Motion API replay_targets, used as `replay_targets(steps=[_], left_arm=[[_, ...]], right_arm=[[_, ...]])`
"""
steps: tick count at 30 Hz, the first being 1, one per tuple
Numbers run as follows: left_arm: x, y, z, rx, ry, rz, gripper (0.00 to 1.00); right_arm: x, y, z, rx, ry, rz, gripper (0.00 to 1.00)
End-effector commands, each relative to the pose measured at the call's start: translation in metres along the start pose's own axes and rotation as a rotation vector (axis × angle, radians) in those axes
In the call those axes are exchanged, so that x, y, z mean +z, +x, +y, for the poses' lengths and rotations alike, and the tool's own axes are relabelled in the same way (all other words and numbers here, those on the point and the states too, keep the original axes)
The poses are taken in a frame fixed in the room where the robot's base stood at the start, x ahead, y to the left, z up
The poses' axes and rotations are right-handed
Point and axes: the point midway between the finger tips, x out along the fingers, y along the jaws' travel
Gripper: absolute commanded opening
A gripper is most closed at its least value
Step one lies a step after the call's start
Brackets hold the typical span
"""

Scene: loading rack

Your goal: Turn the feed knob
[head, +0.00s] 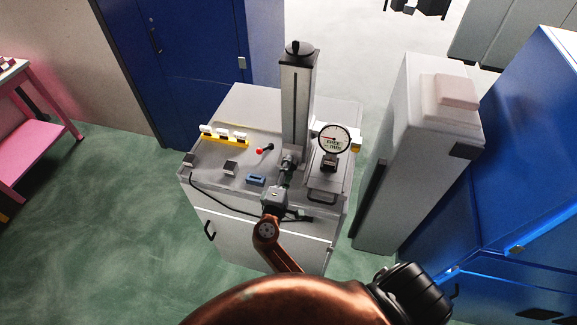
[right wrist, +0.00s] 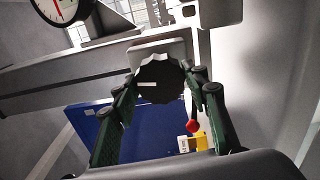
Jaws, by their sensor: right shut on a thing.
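The feed knob (right wrist: 162,82) is a dark, many-sided knob with a white index mark pointing left in the right wrist view. It sits on a grey mount at the foot of the machine's upright column (head: 296,100). My right gripper (right wrist: 165,88) has its green fingers on both sides of the knob and is shut on it. In the head view my right gripper (head: 287,170) reaches over the front of the grey machine bench (head: 243,100), and its fingers mostly hide the knob. My left gripper is not in view.
A round dial (head: 333,139) stands right of the column. A red-tipped lever (head: 262,150), a blue block (head: 256,180) and a yellow rail (head: 224,139) with white blocks are to the left. A tall grey cabinet (head: 400,160) stands close on the right.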

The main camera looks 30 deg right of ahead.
Motion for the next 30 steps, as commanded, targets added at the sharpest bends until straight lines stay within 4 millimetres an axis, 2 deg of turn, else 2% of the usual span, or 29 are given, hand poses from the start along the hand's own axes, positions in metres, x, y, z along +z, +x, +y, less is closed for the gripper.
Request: replay_targets(steps=[16,17,24,30], left_arm=[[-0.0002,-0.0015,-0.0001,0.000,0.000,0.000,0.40],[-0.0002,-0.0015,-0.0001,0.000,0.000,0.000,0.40],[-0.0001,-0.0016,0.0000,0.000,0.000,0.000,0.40],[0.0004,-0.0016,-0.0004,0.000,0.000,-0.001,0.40]], right_arm=[[-0.0004,-0.0003,-0.0012,-0.001,-0.024,0.001,0.17],[-0.0004,-0.0003,-0.0012,-0.001,-0.024,0.001,0.44],[-0.0003,-0.0002,-0.0006,-0.001,-0.023,0.001,0.59],[-0.0002,-0.0001,-0.0003,0.000,-0.023,0.000,0.59]])
